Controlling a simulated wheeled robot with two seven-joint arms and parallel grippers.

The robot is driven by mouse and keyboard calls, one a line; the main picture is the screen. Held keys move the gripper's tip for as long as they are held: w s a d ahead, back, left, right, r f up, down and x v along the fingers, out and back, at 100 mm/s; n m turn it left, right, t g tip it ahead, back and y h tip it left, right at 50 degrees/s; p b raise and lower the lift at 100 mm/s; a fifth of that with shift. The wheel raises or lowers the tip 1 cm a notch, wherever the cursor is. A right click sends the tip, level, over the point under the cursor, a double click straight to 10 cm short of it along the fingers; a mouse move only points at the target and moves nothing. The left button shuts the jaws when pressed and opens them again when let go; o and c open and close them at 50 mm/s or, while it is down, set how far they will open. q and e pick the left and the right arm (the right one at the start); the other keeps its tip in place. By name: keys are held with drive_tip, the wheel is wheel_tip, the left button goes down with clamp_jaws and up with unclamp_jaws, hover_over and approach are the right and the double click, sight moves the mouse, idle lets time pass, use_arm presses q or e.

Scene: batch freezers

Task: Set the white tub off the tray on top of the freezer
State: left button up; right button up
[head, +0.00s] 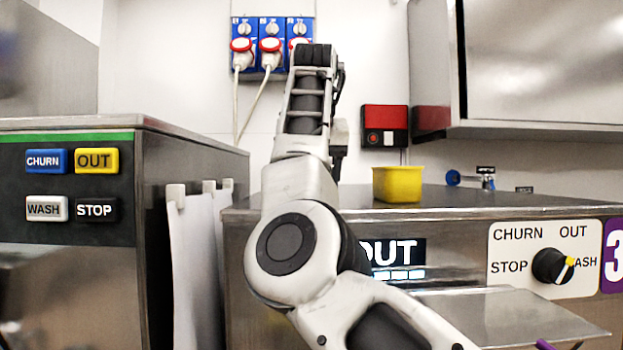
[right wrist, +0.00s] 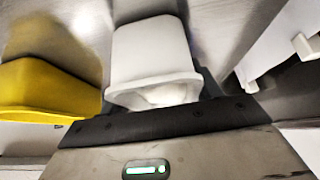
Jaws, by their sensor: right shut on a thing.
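In the right wrist view my right gripper (right wrist: 162,100) is shut on the white tub (right wrist: 152,52), with its dark fingers at the rim. The tub is beside a yellow tub, over a grey surface. I cannot tell whether its base touches that surface. In the head view my arm hides the white tub and the right gripper. The freezer (head: 450,200) on the right has a dark steel top. A flat steel tray or shelf (head: 500,312) juts from its front and looks bare where visible. My left gripper is not in view.
The yellow tub (head: 398,184) stands on the freezer top; it also shows in the right wrist view (right wrist: 45,88). Another machine (head: 190,150) and hanging white sheets (head: 190,260) are on the left. A steel cabinet (head: 540,60) overhangs the back right. The top right of the yellow tub is mostly clear.

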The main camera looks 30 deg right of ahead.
drive_tip(key=shift+s, duration=0.1)
drive_tip(key=shift+f, duration=0.15)
drive_tip(key=o, duration=1.2)
drive_tip(key=shift+r, duration=0.3)
drive_tip(key=v, duration=1.1)
drive_tip(key=shift+s+a+r, duration=0.1)
drive_tip(key=shift+s+r, duration=0.1)
drive_tip(key=shift+r, duration=0.05)
